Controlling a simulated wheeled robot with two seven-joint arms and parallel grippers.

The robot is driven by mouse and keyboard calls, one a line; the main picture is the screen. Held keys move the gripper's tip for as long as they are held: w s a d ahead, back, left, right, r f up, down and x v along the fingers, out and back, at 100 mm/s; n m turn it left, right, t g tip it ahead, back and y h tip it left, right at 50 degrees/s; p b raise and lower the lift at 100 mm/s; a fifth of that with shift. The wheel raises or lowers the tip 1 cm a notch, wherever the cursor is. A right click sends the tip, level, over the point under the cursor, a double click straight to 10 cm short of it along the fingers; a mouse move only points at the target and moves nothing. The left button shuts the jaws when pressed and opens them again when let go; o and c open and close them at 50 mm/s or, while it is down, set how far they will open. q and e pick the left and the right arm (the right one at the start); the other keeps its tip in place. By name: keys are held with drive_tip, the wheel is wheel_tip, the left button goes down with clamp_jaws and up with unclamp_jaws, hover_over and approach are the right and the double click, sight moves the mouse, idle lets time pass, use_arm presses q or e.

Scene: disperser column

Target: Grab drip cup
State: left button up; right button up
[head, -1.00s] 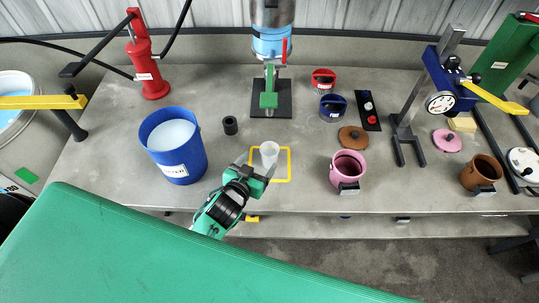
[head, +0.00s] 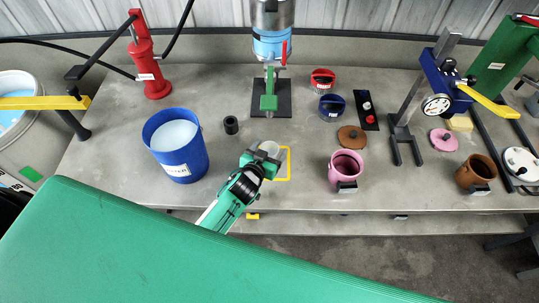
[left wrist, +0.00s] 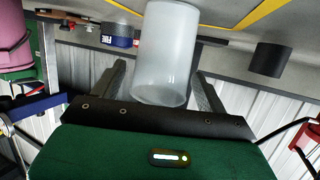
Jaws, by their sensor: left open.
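The drip cup is a translucent whitish cup (head: 270,148) inside the yellow square outline (head: 289,165) on the bench. My left gripper (head: 266,154) is at the cup, which partly hides behind it in the head view. In the left wrist view the cup (left wrist: 166,45) stands between the two dark fingers, one on each side. The fingers are open, and small gaps seem to show beside the cup. My right gripper is in neither view.
A blue water bucket (head: 179,147) stands left of my gripper. A short black cylinder (head: 231,125) is nearby on the bench. A dispenser column with a green lever (head: 269,95) stands behind. A pink pot (head: 345,169) is to the right.

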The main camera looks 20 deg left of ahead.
use_arm(q)
drive_tip(key=c, duration=1)
drive_tip(key=shift+r, duration=0.15)
